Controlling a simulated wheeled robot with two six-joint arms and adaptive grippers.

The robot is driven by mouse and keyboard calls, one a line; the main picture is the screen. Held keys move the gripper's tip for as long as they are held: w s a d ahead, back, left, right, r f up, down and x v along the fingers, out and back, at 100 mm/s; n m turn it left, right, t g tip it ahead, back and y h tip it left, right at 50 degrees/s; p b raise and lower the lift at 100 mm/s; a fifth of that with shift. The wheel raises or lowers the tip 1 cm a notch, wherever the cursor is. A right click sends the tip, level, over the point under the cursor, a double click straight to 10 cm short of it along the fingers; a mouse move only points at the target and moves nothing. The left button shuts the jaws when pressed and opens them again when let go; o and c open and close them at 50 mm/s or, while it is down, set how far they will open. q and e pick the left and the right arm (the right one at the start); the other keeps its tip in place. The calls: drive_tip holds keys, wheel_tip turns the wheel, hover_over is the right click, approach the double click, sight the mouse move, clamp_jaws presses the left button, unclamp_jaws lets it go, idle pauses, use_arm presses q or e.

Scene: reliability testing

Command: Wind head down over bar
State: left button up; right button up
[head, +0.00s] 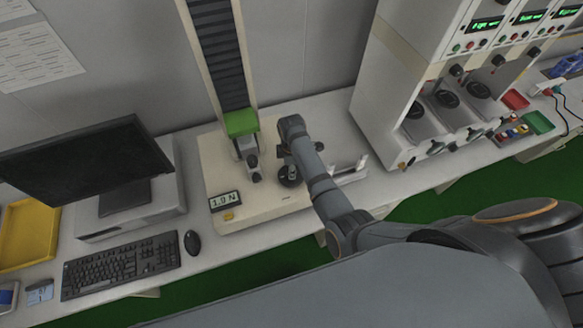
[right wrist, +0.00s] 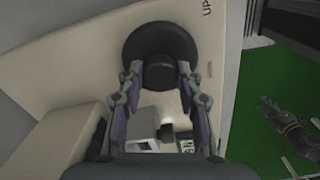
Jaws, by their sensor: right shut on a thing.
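A test stand has a dark column (head: 216,50), and its green head (head: 241,122) with a grey fitting (head: 252,160) below it hangs above the cream base (head: 225,178). I cannot make out the bar. A black round handwheel (head: 289,181) lies on the base right of the fitting. In the right wrist view the handwheel (right wrist: 158,34) has a raised hub, with "UP" printed beside it. My right gripper (right wrist: 157,78) is shut on the hub, one finger each side; the head view shows it (head: 290,163) over the wheel.
A small display (head: 225,200) reads 1.9 N at the base's front left. A monitor (head: 85,165), keyboard (head: 120,267) and mouse (head: 192,243) stand left. White bracket-like pieces (head: 350,174) lie right of the wheel. A tall instrument cabinet (head: 395,75) stands further right.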

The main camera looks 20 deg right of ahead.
drive_tip(key=shift+n, duration=0.5)
drive_tip(key=o, duration=1.1)
drive_tip(key=shift+o, duration=0.2)
drive_tip(key=shift+r, duration=0.25)
wheel_tip(320, 180, up, 7)
drive_tip(key=shift+r, duration=0.1)
